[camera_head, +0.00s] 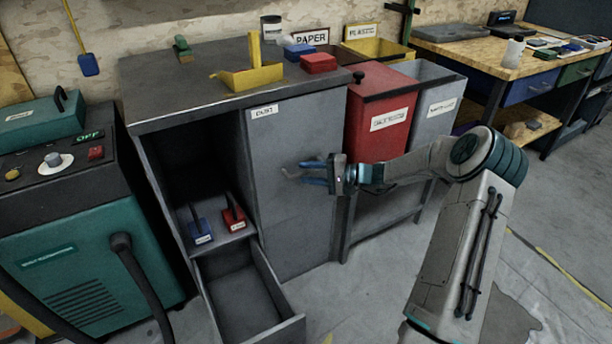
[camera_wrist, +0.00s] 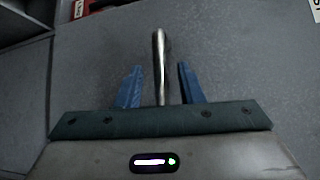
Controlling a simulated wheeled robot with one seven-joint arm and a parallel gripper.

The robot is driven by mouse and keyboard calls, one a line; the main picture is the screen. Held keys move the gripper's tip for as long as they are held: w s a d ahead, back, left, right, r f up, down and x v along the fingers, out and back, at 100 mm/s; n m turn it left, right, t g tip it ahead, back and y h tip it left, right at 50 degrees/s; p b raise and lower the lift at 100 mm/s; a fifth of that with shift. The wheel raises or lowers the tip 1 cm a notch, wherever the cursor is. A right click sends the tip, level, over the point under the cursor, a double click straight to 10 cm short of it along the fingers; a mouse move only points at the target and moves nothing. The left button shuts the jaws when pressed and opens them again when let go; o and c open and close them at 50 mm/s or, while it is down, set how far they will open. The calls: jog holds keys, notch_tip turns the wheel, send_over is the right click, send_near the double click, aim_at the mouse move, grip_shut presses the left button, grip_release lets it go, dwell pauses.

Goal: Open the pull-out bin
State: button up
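The pull-out bin's grey front (camera_head: 297,212) stands upright in the cabinet, with a label reading "DUST" (camera_head: 265,111) at its top. My gripper (camera_head: 307,172) is at the middle of this front. In the wrist view, a silver bar handle (camera_wrist: 160,62) stands out from the grey front (camera_wrist: 225,65). The two blue fingers of my gripper (camera_wrist: 160,88) are open, one on each side of the handle, with a gap to it on both sides. In the head view, the fingers partly hide the handle.
An open drawer (camera_head: 286,331) juts out at the cabinet's lower left. Above it is an open compartment with a blue tool (camera_head: 201,232) and a red tool (camera_head: 233,217). A red bin (camera_head: 372,130) and a grey bin stand to the right. Concrete floor (camera_head: 372,268) lies clear in front.

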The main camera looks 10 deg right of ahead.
jog(key=shift+w+a, duration=0.25)
jog(key=shift+a, duration=0.25)
grip_shut()
jog(key=shift+s+d, duration=0.1)
